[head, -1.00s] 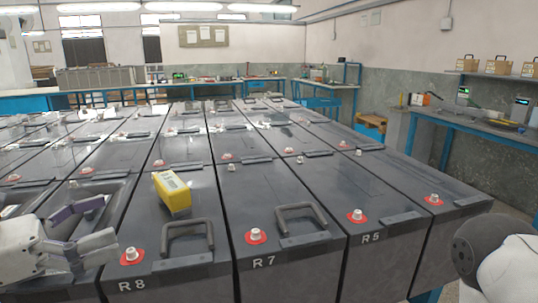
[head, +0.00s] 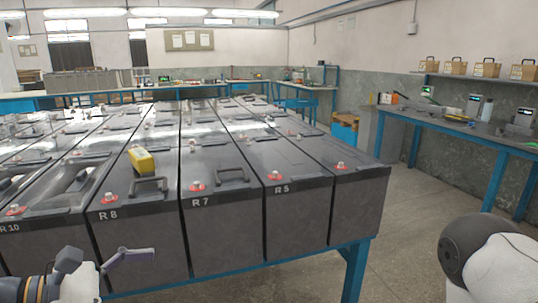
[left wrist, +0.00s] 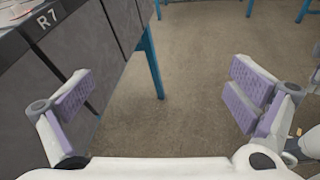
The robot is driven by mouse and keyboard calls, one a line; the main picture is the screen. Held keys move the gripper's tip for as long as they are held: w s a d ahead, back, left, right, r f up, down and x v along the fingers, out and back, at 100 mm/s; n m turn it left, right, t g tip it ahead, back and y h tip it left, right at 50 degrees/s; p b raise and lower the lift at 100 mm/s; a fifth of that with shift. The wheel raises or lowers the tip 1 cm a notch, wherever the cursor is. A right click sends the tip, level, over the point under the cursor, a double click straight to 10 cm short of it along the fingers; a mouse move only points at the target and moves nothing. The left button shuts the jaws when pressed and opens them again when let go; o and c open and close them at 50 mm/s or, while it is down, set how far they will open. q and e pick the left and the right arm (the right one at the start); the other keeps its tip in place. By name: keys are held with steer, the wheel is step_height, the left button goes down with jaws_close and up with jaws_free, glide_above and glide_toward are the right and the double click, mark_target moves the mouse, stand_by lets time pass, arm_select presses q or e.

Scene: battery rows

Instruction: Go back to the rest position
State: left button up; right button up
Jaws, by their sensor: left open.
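My left gripper (head: 110,262) is at the lower left of the head view, in front of the battery row and below the battery tops. Its jaws are spread apart. The front of the battery labelled R7 (left wrist: 50,20) is at the upper left there. A yellow meter (head: 142,161) lies on the battery labelled R8 (head: 135,210), behind its handle.
The battery rows stand on a blue-framed table (head: 355,270). Open floor (head: 410,225) lies to its right. A blue workbench (head: 480,140) with instruments runs along the right wall, under a shelf (head: 490,78) holding several boxes. More benches stand at the back.

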arm_select(q)
steer(key=s+d+f+m+g+y, duration=0.2)
steer(key=s+d+f+m+g, duration=0.15)
steer(key=s+f, duration=0.4)
steer(key=s+d+f+m+g+y, duration=0.2)
steer(key=s+d+f+m+g, duration=0.15)
steer(key=f, duration=0.75)
steer(key=s+a+f+m+g+y, duration=0.1)
steer(key=s+a+f+m+y, duration=0.3)
steer(key=s+m, duration=0.3)
steer(key=s+a+f+m+g+y, duration=0.1)
steer(key=s+a+f+m+y, duration=0.3)
steer(key=s, duration=0.7)
steer(key=a+f+m, duration=0.2)
steer(key=a+m, duration=0.1)
steer(key=m, duration=0.1)
steer(key=shift+s+a+g, duration=0.2)
steer(key=shift+a+g, duration=0.05)
steer(key=shift+g, duration=0.05)
